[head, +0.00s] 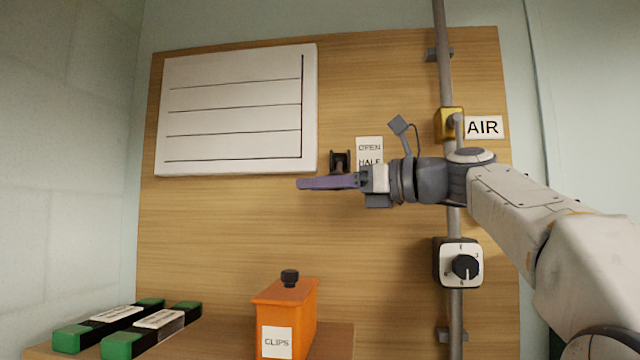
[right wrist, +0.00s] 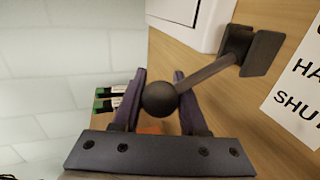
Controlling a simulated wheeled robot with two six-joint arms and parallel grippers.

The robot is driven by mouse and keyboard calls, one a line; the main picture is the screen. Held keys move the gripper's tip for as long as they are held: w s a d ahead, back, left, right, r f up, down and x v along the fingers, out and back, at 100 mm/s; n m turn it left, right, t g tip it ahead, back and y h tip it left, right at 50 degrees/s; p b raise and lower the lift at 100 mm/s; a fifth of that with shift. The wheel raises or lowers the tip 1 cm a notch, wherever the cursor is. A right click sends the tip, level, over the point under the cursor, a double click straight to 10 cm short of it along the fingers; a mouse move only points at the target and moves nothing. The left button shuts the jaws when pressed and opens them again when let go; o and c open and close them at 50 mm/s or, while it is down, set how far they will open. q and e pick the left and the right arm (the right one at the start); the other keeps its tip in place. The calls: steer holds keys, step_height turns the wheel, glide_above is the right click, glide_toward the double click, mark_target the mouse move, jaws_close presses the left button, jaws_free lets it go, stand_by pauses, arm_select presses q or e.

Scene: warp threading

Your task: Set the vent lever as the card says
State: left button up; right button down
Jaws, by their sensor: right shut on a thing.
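The vent lever's dark bracket (head: 340,158) is on the wooden board, left of a white position label (head: 369,146) reading OPEN and HALF in the head view. My arm covers the label's lower part; the right wrist view (right wrist: 297,92) also shows SHUT, cut off. In that view the lever's rod (right wrist: 207,74) slants from its bracket (right wrist: 250,50) to a round black knob (right wrist: 159,99). My right gripper (head: 302,183) is shut on the knob, with a finger on each side. In the head view the knob is hidden. My left gripper is out of view.
A white panel (head: 236,120) with ruled lines and no readable writing hangs upper left. A pipe (head: 441,70) carries a yellow valve by an AIR sign (head: 484,127) and a dial (head: 464,266). Below are an orange CLIPS box (head: 300,300) and two green-ended black cases (head: 110,325).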

steer(key=shift+s+r, duration=0.1)
steer(key=shift+r, duration=0.3)
stand_by(0.4)
steer(key=shift+s+r+p, duration=0.1)
steer(key=shift+r+p, duration=0.3)
steer(key=shift+p, duration=0.35)
steer(key=shift+s+a+r+m+g+h+p, duration=0.15)
steer(key=shift+r+m+g+h+p, duration=0.1)
steer(key=shift+r+m+p, duration=0.6)
steer(key=shift+s+d+r+m+g+h+p, duration=0.1)
steer(key=shift+s+r+m+g+h+p, duration=0.15)
steer(key=shift+m+p, duration=0.65)
steer(key=shift+s+a+r+m+g+h+p, duration=0.1)
steer(key=shift+r+m+g+h+p, duration=0.4)
steer(key=shift+m, duration=0.75)
steer(key=shift+r, duration=0.1)
